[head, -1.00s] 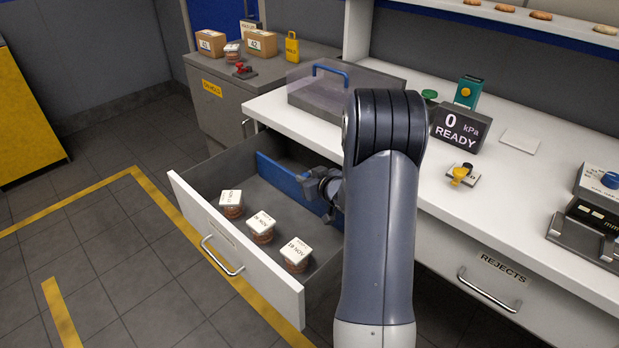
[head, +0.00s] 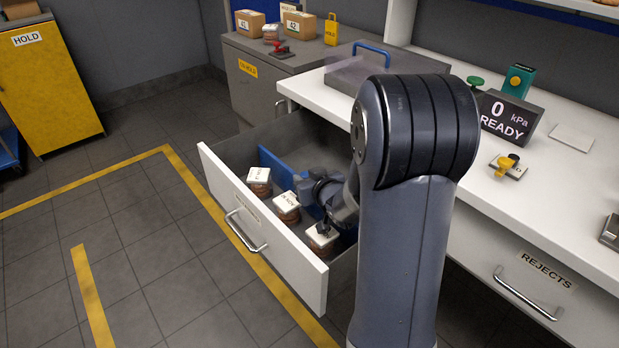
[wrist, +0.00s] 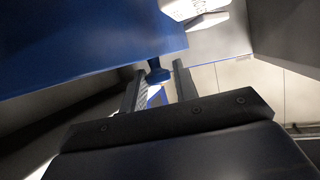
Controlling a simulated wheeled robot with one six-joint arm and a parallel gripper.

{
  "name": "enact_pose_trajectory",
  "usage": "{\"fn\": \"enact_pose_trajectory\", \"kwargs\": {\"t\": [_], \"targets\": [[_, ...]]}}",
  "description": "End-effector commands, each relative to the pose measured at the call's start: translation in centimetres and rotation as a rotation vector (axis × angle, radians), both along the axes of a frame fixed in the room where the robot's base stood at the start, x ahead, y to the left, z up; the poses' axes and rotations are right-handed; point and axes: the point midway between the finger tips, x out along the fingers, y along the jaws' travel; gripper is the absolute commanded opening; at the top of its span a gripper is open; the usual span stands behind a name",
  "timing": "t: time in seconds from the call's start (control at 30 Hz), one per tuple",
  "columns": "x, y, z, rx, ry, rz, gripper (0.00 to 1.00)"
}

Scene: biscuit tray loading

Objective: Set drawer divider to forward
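The blue drawer divider (head: 273,164) stands across the inside of the open drawer (head: 262,236), just behind the row of white-topped biscuit stacks. In the wrist view the divider (wrist: 85,45) fills the upper left as a blue wall. My gripper (head: 325,226) is down in the drawer at the divider, close to the right-hand stack. In the wrist view its two fingers (wrist: 160,74) are apart, with a small blue tab (wrist: 158,76) between them. I see a gap beside the tab; contact with the left finger is unclear. My arm hides the divider's middle.
Three biscuit stacks stand between divider and drawer front: left (head: 259,180), middle (head: 286,206) and right (head: 320,238). The white worktop (head: 450,185) and closed rejects drawer (head: 525,270) lie right. Floor in front is clear, with yellow lines (head: 190,180).

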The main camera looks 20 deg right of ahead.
Motion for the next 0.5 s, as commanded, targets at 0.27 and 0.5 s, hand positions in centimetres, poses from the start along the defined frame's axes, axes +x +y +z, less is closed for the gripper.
{"fn": "enact_pose_trajectory", "kwargs": {"t": [0.27,0.5], "targets": [[-0.03,0.03,-0.03,0.000,0.001,0.001,0.46],[-0.24,-0.06,0.11,0.000,0.001,-0.001,0.46]]}}
